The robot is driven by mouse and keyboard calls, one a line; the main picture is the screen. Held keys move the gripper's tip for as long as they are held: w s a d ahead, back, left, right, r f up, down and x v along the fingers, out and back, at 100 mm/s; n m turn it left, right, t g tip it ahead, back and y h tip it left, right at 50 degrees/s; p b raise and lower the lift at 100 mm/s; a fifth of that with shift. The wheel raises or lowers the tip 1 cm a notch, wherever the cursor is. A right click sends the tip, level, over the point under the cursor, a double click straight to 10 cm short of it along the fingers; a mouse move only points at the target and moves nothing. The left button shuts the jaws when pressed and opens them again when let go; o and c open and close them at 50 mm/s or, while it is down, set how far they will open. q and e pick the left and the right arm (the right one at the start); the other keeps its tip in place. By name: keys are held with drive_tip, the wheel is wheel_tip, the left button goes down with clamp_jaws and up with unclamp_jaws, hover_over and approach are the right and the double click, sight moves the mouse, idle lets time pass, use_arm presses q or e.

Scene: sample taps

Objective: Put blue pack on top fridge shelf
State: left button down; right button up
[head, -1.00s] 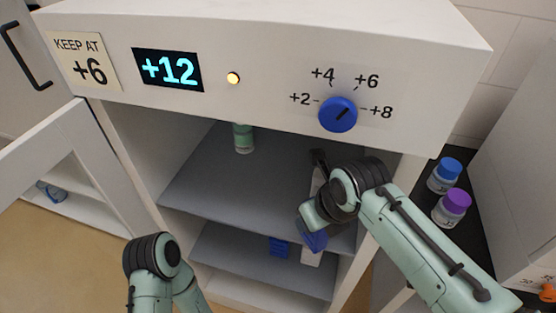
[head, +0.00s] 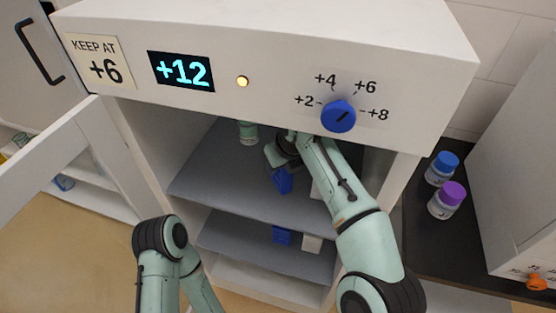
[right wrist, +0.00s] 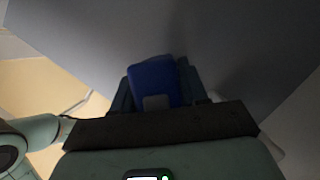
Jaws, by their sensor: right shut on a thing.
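My right gripper (head: 281,168) is inside the open fridge, shut on the blue pack (head: 283,181), which appears over the top shelf (head: 215,175). The pack shows in the right wrist view (right wrist: 155,82) between the fingers of the right gripper (right wrist: 157,98), with grey shelf surface beyond it. I cannot tell whether the pack touches the shelf. Only a bent part of my left arm shows at the lower left of the head view; its gripper is out of view.
A green bottle (head: 247,132) stands at the back of the top shelf. A blue item (head: 281,236) and a white item (head: 312,243) are on the lower shelf. The fridge display (head: 181,71) reads +12; the blue dial (head: 338,116) is beside it. The door (head: 55,155) stands open left.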

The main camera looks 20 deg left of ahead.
drive_tip(key=shift+w+a+r+p, duration=0.2)
drive_tip(key=shift+w+a+p, duration=0.15)
drive_tip(key=shift+w+p, duration=0.15)
drive_tip(key=shift+w+f+b, duration=0.1)
drive_tip(key=shift+f+b, duration=0.45)
drive_tip(key=shift+f, duration=0.1)
use_arm(q)
drive_tip(key=shift+s+d+r, duration=0.2)
drive_tip(key=shift+s+r, duration=0.05)
drive_tip(key=shift+s, duration=0.15)
use_arm(e)
drive_tip(key=shift+f, duration=0.3)
drive_tip(key=shift+f+b, duration=0.2)
drive_tip(key=shift+b, duration=0.15)
use_arm(q)
drive_tip(key=shift+w+f, duration=0.1)
use_arm(e)
drive_tip(key=o, duration=1.2)
drive_tip(key=shift+r, duration=0.15)
